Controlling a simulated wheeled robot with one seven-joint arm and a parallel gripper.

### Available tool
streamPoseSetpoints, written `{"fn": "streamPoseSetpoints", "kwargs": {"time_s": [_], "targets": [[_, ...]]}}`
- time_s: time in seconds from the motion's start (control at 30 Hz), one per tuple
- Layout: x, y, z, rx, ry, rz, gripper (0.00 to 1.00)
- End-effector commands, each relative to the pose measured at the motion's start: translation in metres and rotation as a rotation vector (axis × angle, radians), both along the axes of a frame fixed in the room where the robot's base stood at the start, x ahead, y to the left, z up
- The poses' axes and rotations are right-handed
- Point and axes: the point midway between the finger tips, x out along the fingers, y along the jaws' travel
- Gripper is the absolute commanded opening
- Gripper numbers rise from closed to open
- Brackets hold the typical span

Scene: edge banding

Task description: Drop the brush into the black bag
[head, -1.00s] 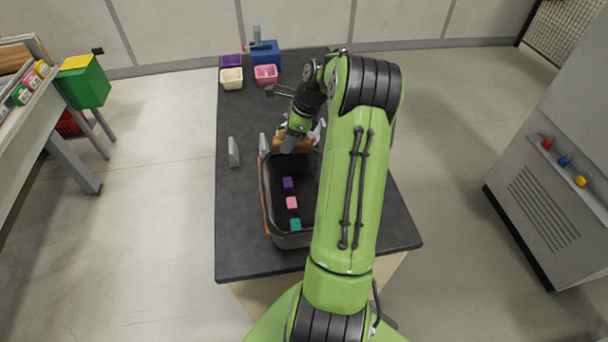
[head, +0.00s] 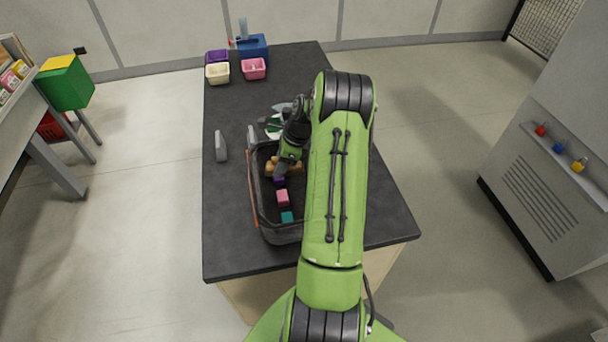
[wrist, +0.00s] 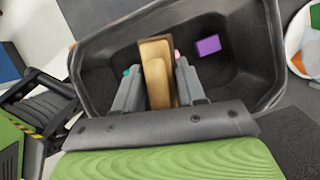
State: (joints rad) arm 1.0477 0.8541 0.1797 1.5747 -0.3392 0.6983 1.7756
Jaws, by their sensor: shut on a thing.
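The brush (wrist: 157,75), a tan wooden piece, is between the two grey fingers of my gripper (wrist: 160,88) in the wrist view. My gripper is shut on it. In the head view tan parts of the brush (head: 296,168) show on both sides of my gripper (head: 281,171), over the far part of the black bag (head: 280,236). The bag is open at the top; its dark wall surrounds the brush in the wrist view (wrist: 255,75). Whether the brush touches the bag's floor I cannot tell. My arm hides the bag's right side.
In the bag lie a purple block (wrist: 208,45), a pink block (head: 282,198) and a teal block (head: 287,217). A plate (head: 270,126) is just beyond the bag. Small bins (head: 217,72) stand at the table's far end. Grey upright pieces (head: 221,147) stand left of the bag.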

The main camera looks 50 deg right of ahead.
Motion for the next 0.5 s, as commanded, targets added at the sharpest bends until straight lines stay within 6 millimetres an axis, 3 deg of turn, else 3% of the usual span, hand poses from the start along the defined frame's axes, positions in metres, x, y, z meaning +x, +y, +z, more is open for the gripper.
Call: {"fn": "streamPoseSetpoints", "kwargs": {"time_s": [0.3, 0.5], "targets": [[0.0, 0.0, -0.048, 0.0, 0.0, -0.001, 0.11], [0.0, 0.0, -0.056, 0.0, 0.0, 0.0, 0.11]]}}
